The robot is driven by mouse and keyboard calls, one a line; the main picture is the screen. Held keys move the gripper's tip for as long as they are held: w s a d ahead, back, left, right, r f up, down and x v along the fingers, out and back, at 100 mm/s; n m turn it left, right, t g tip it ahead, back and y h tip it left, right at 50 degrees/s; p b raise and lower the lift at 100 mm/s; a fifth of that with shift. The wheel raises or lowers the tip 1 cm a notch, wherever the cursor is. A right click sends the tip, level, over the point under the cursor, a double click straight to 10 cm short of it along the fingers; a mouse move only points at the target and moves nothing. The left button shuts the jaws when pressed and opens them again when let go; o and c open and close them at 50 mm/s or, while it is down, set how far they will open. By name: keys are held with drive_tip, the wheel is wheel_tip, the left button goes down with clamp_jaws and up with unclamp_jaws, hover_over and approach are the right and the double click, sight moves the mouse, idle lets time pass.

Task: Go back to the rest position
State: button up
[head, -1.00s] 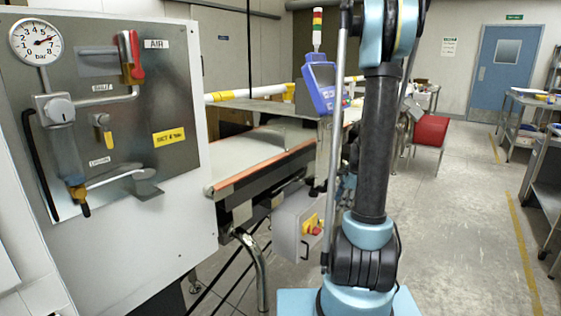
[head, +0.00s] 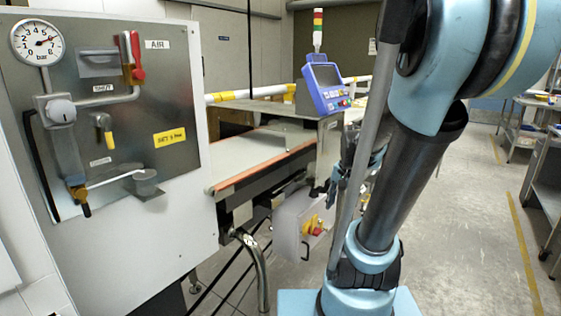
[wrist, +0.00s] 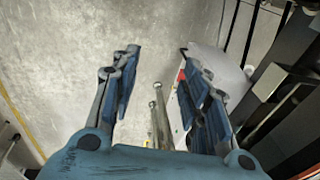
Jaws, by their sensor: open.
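My gripper (wrist: 162,88) is in the wrist view with its two blue fingers spread wide apart. Nothing is held between the fingers; the grey floor and a metal leg (wrist: 160,118) show in the gap beyond. In the head view, part of the gripper (head: 362,160) shows beside the conveyor, partly hidden by my own arm. A grey switch box (head: 302,224) with a red and yellow knob hangs under the belt, close to the gripper. Its edge also shows behind the right finger in the wrist view.
An air panel (head: 120,110) with a gauge, a red-handled lever and valves stands on the left. The conveyor belt (head: 250,155) runs beside it, with a blue display unit (head: 326,87) above. Grey shelving (head: 545,175) stands at the right. The floor (head: 465,230) between is clear.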

drive_tip(key=s+f+n, duration=0.2)
drive_tip(key=s+n, duration=0.5)
drive_tip(key=s, duration=0.4)
drive_tip(key=shift+s+a+f+n+h, duration=0.15)
drive_tip(key=shift+s+a+n+h, duration=0.2)
drive_tip(key=shift+a+h, duration=0.1)
drive_tip(key=shift+w+f, duration=0.2)
drive_tip(key=shift+w, duration=0.25)
